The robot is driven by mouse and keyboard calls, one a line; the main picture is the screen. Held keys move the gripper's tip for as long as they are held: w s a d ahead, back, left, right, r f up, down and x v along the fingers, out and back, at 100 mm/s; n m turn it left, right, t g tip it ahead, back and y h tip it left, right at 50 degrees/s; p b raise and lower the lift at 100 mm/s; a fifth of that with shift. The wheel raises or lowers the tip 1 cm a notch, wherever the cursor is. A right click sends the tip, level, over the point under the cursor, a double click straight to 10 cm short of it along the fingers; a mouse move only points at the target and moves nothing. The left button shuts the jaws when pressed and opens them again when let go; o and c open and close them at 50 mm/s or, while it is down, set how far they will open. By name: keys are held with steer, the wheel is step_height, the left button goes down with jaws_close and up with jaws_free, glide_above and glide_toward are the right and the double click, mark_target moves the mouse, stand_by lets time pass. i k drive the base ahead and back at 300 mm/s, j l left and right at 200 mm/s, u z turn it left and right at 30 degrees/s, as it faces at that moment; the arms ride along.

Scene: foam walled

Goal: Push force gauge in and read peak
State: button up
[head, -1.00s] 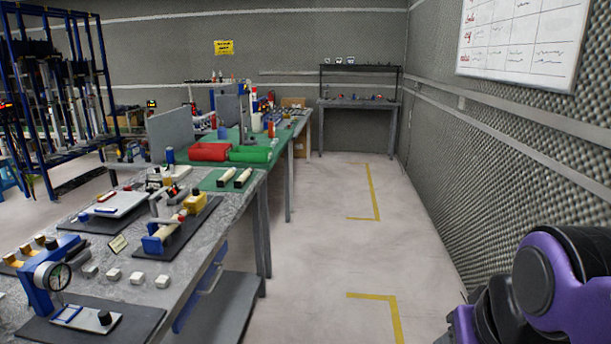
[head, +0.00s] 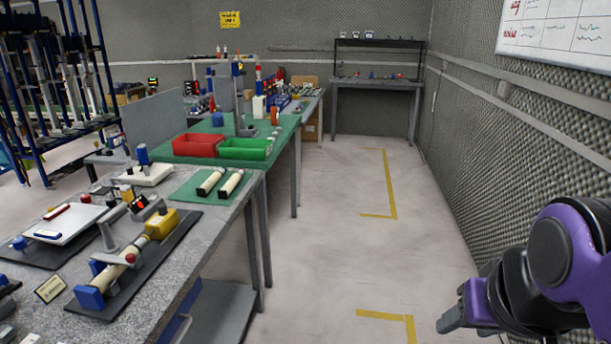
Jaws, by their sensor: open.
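A fixture on a black base (head: 152,272) lies on the near grey bench. It has a blue end block (head: 89,297), a cream cylinder (head: 128,257), a grey lever with a red knob and a yellow block (head: 162,224) at its far end. It may be the force gauge; no readout can be read on it. My gripper (head: 446,320) is at the lower right, over the floor and well away from the bench. It is open and empty, though the gap between its fingers is hard to make out.
Two cream cylinders (head: 230,184) lie on a green mat. A small label card (head: 49,288) is left of the fixture. Red (head: 198,145) and green (head: 245,149) bins stand on the farther bench.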

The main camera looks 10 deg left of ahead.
mark_target(165, 220)
steer(key=i, duration=1.15)
steer(key=i+z, duration=0.15)
steer(key=z, duration=0.2)
steer(key=i+j+z, duration=0.1)
steer(key=z, duration=0.3)
steer(key=i+j+z, duration=0.15)
steer(key=z, duration=0.65)
steer(key=i+j+z, duration=0.1)
steer(key=z, duration=0.3)
steer(key=j+z, duration=0.15)
steer(key=z, duration=0.3)
steer(key=j+z, duration=0.1)
steer(key=z, duration=0.3)
steer(key=j+z, duration=0.1)
steer(key=z, duration=0.35)
steer(key=j+z, duration=0.1)
steer(key=z, duration=0.8)
steer(key=k+z, duration=0.1)
steer(key=z, duration=1.35)
steer(key=k+l+z, duration=0.1)
steer(key=z, duration=0.4)
steer(key=l+z, duration=0.1)
steer(key=z, duration=0.85)
steer(key=l+z, duration=0.15)
steer(key=z, duration=0.35)
